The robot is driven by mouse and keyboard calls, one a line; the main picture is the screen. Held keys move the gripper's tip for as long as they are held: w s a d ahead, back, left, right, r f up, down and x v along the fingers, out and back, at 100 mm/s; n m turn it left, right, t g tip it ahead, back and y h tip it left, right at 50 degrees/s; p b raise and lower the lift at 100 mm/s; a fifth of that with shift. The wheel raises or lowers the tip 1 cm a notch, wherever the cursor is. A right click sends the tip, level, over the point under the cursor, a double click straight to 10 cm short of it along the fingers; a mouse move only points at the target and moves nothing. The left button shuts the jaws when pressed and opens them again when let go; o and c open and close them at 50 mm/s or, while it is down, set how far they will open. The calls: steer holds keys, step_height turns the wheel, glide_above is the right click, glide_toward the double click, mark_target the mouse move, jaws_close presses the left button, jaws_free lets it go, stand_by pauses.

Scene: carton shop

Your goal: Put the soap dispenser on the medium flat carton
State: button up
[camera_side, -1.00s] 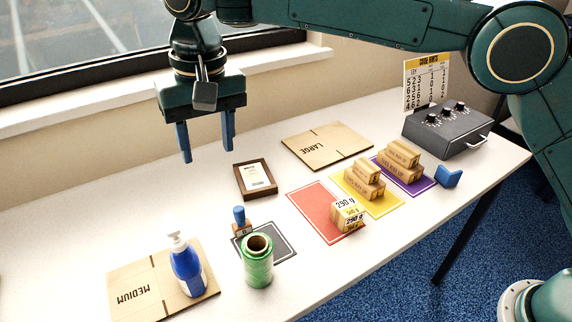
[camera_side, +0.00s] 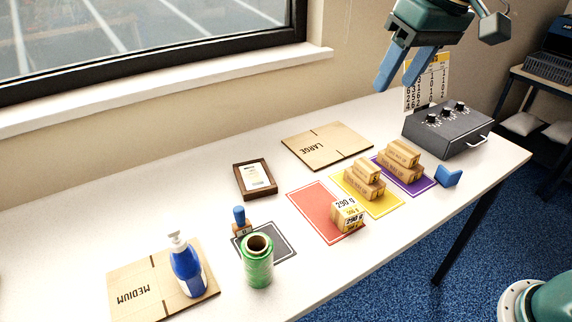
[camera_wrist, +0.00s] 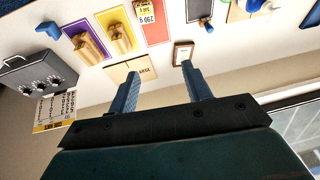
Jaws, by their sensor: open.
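The soap dispenser (camera_side: 187,268), a blue bottle with a white pump top, stands upright on the medium flat carton (camera_side: 138,285) at the front left of the table. The carton is tan cardboard marked MEDIUM. My gripper (camera_side: 402,84) is high above the back right of the table in the side view, far from the dispenser. Its blue fingers are apart with nothing between them, as the wrist view (camera_wrist: 162,88) also shows.
A green roll (camera_side: 258,262) stands right of the dispenser, by a blue-handled stamp (camera_side: 240,222). Behind are a framed card (camera_side: 255,179) and the large flat carton (camera_side: 327,146). Small boxes (camera_side: 363,180) stand on coloured mats. A grey control box (camera_side: 447,130) is at the right.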

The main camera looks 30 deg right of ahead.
steer(key=s+d+f, duration=0.3)
steer(key=s, duration=0.2)
steer(key=s+d+f+t, duration=0.1)
steer(key=s+d+f, duration=0.1)
steer(key=s+d, duration=0.2)
steer(key=s+d+f+t+h, duration=0.1)
steer(key=s+d+f, duration=0.2)
steer(key=s, duration=0.5)
steer(key=shift+d+f, duration=0.35)
